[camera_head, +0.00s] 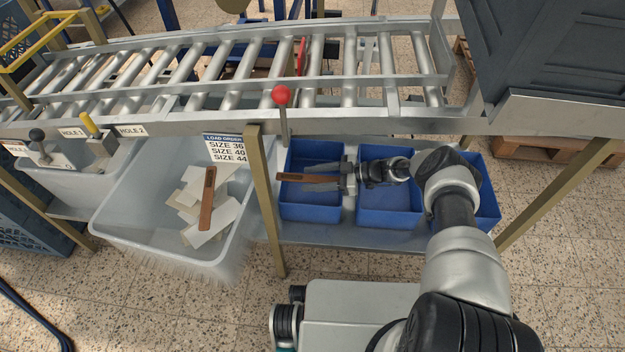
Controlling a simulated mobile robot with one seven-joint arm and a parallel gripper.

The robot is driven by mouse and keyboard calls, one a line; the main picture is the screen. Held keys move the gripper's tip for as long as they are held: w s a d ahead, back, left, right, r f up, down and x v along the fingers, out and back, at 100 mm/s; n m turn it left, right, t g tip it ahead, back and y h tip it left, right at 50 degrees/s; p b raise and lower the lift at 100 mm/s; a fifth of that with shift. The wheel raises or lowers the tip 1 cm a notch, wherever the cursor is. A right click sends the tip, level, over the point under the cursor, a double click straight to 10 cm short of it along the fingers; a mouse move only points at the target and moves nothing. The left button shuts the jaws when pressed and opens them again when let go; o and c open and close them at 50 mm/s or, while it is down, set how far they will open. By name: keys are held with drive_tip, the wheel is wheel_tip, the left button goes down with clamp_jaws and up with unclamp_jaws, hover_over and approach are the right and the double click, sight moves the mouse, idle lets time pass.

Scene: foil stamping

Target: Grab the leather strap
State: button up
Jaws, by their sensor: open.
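A brown leather strap (294,177) lies at the left blue bin (310,213), its right end between the fingers of my gripper (322,177). My gripper points left over that bin with its jaws open, one finger above and one below the strap in the picture. I cannot tell whether the fingers touch the strap. Another brown strap (207,198) lies on pale cards (222,215) in the large translucent tub (130,225).
More blue bins, one in the middle (388,212) and one at the right (487,205), stand on the shelf under the roller conveyor (230,75). A tan post (265,200) stands between tub and bins.

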drive_tip(key=shift+a, duration=0.1)
drive_tip(key=c, duration=1.1)
drive_tip(key=shift+r, duration=0.1)
